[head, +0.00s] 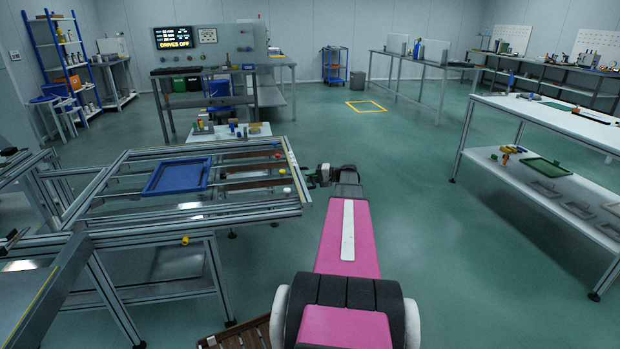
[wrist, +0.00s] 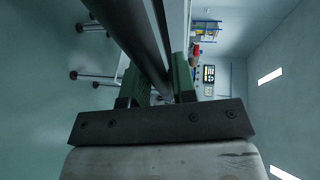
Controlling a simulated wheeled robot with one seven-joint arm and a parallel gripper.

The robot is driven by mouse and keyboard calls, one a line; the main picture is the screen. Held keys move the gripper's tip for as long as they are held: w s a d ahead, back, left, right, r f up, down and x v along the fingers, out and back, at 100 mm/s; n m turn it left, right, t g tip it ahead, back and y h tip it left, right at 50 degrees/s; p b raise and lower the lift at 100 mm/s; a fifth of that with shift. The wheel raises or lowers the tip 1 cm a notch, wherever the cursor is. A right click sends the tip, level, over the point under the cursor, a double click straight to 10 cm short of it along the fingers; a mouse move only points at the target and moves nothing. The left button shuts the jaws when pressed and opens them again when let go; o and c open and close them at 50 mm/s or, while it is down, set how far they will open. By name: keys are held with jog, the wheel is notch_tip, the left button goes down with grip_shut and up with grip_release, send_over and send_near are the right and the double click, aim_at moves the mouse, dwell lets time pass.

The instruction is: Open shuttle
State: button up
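No part is labelled as the shuttle. A metal-profile frame fixture (head: 95,213) stands at left in the head view. A blue tray (head: 178,177) lies on its rails. To the tray's right are dark brown slats (head: 250,184) with small white and yellow knobs near the right end. My gripper (head: 315,177) is at the fixture's right edge, at the end of my pink arm. In the wrist view my gripper's green fingers (wrist: 162,88) stand apart, with a dark bar (wrist: 140,30) running between them. I cannot tell whether they grip it.
A white table (head: 550,112) with a lower shelf stands at right. A small table (head: 228,132) with colored items is behind the fixture. A wall display (head: 174,38) reads "DRIVES OFF". Open green floor (head: 400,160) lies between the fixture and the right table.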

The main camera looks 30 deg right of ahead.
jog(key=shift+o, duration=0.8)
jog(key=v, duration=1)
jog(key=shift+s+d, duration=0.2)
jog(key=shift+d, duration=0.15)
